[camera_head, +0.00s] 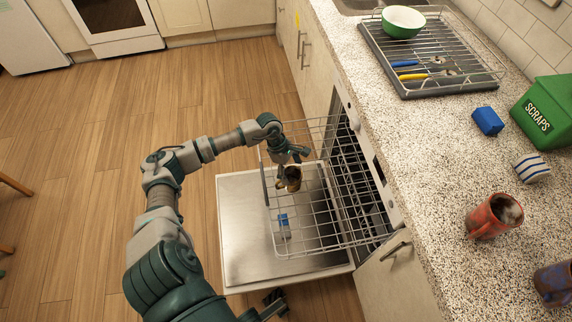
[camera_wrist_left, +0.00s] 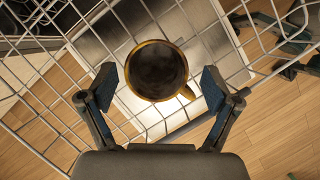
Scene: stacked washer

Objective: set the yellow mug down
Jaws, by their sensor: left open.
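The yellow mug (camera_head: 293,185) is upright in the pulled-out wire rack (camera_head: 318,240) of the dishwasher. In the left wrist view the mug (camera_wrist_left: 186,73) shows from above, with a yellow rim, a dark inside and its handle toward the lower right. My left gripper (camera_head: 292,156) is just above the mug. In the left wrist view its fingers (camera_wrist_left: 159,88) are spread on both sides of the mug with gaps, so it is open. My right gripper (camera_head: 275,298) is low near the front edge of the door, and its jaw state is unclear.
The open dishwasher door (camera_head: 240,235) lies below the rack. A small blue item (camera_head: 283,220) is at the rack. The counter at right holds a drying rack (camera_head: 420,85), green bowl (camera_head: 403,24), blue sponge (camera_head: 488,121), SCRAPS bin (camera_head: 545,112) and red mug (camera_head: 494,216).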

